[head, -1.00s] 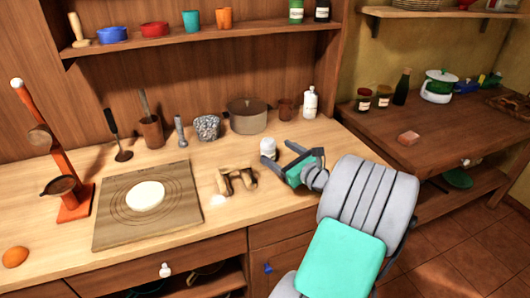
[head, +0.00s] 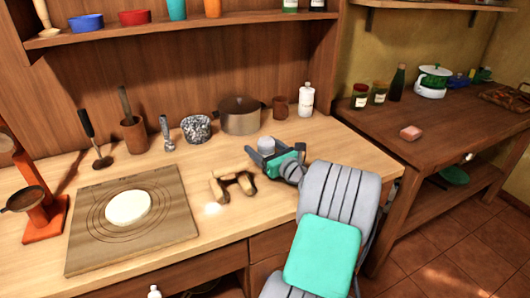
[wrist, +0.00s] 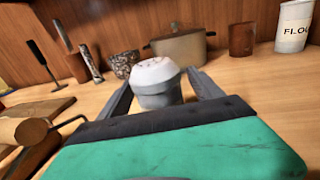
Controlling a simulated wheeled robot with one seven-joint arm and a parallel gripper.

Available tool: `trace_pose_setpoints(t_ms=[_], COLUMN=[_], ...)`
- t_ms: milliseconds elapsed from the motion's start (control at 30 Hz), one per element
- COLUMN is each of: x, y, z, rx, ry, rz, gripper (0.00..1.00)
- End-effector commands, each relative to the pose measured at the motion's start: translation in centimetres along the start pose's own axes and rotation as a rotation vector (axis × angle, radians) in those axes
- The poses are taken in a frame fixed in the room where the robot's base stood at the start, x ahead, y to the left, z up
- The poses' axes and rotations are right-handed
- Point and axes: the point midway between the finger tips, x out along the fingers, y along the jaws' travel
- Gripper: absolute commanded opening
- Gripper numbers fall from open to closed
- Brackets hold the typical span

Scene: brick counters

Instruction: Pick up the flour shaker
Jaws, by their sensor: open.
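The flour shaker (head: 266,146), a small grey pot with a pale domed lid, stands upright on the wooden counter. In the wrist view the shaker (wrist: 157,82) shows holes in its lid and sits between my gripper's two fingers. My gripper (head: 273,150) is open, low over the counter, with one finger on each side of the shaker. In the wrist view, gaps or contact at the shaker's sides are hard to tell, and its lower part is partly hidden by the green gripper body (wrist: 180,150).
A white canister (wrist: 293,28) lettered "FLO…" stands behind right. A lidded pot (head: 240,116), brown cup (head: 280,106) and speckled mortar (head: 197,129) line the back. A wooden rolling pin piece (head: 232,186) lies left of my gripper. A board with dough (head: 129,208) is farther left.

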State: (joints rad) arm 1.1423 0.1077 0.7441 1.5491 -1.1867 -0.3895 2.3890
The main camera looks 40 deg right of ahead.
Motion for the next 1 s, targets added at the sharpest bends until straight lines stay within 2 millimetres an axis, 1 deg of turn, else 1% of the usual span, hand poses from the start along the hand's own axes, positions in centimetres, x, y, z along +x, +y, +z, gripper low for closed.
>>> trace_pose_setpoints(t_ms=[33, 100, 267, 1000], x=[0.59, 0.96, 0.97, 0.99], y=[0.07, 0.12, 0.14, 0.24], z=[0.00, 0.00, 0.01, 0.00], rx=[-0.001, 0.000, 0.000, -0.001], ry=[0.000, 0.000, 0.000, 0.000], rz=[0.002, 0.002, 0.001, 0.003], gripper=[0.75, 0.75, 0.75, 0.15])
